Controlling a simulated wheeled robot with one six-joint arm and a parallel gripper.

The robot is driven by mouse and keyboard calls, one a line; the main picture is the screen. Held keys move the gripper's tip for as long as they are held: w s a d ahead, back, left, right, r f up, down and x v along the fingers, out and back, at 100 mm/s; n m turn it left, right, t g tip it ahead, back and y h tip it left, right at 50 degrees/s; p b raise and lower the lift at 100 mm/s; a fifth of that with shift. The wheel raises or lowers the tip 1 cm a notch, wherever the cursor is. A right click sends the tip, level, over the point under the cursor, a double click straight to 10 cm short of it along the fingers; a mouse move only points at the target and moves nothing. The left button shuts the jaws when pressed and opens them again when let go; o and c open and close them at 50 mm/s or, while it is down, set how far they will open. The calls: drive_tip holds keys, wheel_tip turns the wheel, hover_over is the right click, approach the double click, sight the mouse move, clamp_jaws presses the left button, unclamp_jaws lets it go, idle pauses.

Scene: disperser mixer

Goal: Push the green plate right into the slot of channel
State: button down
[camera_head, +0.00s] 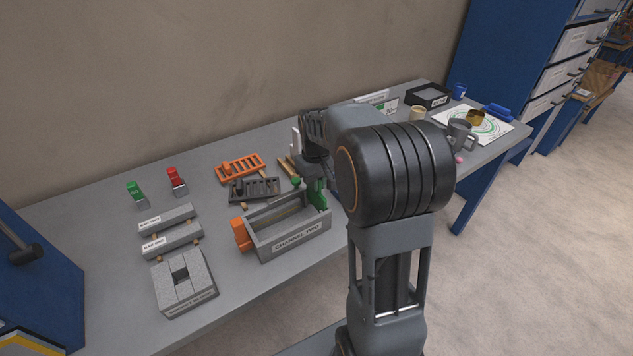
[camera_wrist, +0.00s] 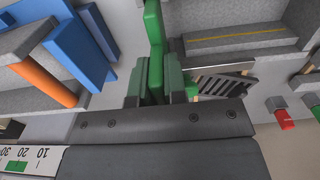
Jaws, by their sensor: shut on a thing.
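The grey trough labelled channel two (camera_head: 290,240) stands on the table in the head view. The green plate (camera_head: 319,196) is upright at the trough's right end. My gripper (camera_head: 315,178) is above that end, its tips partly hidden by my arm. In the wrist view the green plate (camera_wrist: 155,48) runs between the two fingers of my gripper (camera_wrist: 156,84), which are shut on it. How deep the plate sits in the slot cannot be told. An orange plate (camera_head: 241,235) is at the trough's left end.
Orange (camera_head: 240,167) and dark (camera_head: 254,189) slotted racks lie behind the trough. Grey bars (camera_head: 166,219) and a grey block (camera_head: 183,283) are to its left. Green (camera_head: 136,195) and red (camera_head: 176,181) switches stand farther back. A grey mug (camera_head: 460,134) stands at right.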

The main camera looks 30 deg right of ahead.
drive_tip(key=shift+f+b, duration=1.05)
drive_tip(key=shift+f, duration=0.6)
drive_tip(key=c, duration=1.1)
unclamp_jaws()
wheel_tip(320, 180, up, 14)
drive_tip(key=shift+f+p, duration=0.1)
drive_tip(key=shift+p, duration=0.3)
